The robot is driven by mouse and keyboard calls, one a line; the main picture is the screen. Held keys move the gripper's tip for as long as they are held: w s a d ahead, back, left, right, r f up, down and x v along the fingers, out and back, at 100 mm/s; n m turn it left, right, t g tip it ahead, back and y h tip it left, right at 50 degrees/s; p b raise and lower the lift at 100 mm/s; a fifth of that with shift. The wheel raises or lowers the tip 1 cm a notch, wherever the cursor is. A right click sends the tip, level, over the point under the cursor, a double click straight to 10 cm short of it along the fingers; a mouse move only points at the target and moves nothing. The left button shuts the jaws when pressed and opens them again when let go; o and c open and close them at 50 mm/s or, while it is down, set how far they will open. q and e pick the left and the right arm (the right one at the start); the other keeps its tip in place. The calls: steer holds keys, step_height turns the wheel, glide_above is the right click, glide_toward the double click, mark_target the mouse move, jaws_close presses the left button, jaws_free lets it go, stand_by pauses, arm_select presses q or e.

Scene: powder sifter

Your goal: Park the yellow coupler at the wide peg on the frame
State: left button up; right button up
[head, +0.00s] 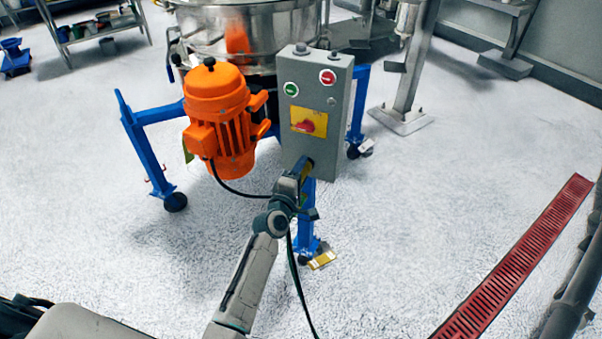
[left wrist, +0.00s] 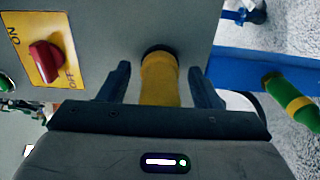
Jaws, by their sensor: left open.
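The yellow coupler (left wrist: 160,80) sits at a dark round socket (left wrist: 160,50) on the grey control box (head: 318,110). In the left wrist view my left gripper (left wrist: 160,82) is open, with one finger on each side of the coupler and small gaps showing beside it. In the head view the left gripper (head: 304,176) is at the lower face of the box and mostly hides the coupler. The blue frame (head: 140,150) stands around the machine; its bar also shows in the left wrist view (left wrist: 235,65). I cannot make out the wide peg for certain. My right gripper is out of view.
A green part with a yellow band (left wrist: 290,100) sticks out near the blue bar, right of my gripper. An orange motor (head: 222,115) hangs left of the box. A yellow piece (head: 322,260) lies by a frame foot. A red floor grate (head: 520,260) is at right.

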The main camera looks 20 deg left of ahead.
arm_select(q)
steer(key=shift+r, duration=0.1)
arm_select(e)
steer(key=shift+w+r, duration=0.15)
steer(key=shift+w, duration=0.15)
arm_select(q)
jaws_close()
steer(key=shift+s, duration=0.15)
steer(key=shift+s+a, duration=0.1)
steer(key=shift+s, duration=0.75)
steer(key=s, duration=0.4)
steer(key=shift+a, duration=0.2)
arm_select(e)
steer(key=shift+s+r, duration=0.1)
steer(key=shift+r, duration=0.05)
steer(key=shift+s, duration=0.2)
